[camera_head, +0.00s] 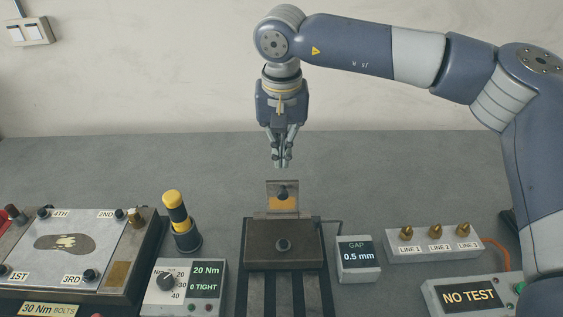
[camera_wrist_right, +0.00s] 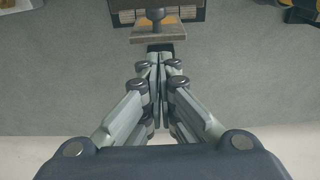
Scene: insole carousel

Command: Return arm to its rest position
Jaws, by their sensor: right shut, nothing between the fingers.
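My right gripper (camera_head: 281,163) hangs from the arm that comes in from the right and points straight down. It is above and a little behind the dark block fixture (camera_head: 284,258) with its upright plate (camera_head: 283,190). Its fingers are together and hold nothing. In the right wrist view the shut fingers (camera_wrist_right: 159,60) also show, with part of the fixture (camera_wrist_right: 157,34) at the top, past the fingertips. My left gripper is not in view.
A plate with an insole shape (camera_head: 65,243) and a yellow-black tool (camera_head: 181,220) are at the left. A 20 Nm box (camera_head: 186,285), a GAP display (camera_head: 358,258), a LINE box (camera_head: 434,243) and a NO TEST box (camera_head: 470,296) stand around. The table's back is clear.

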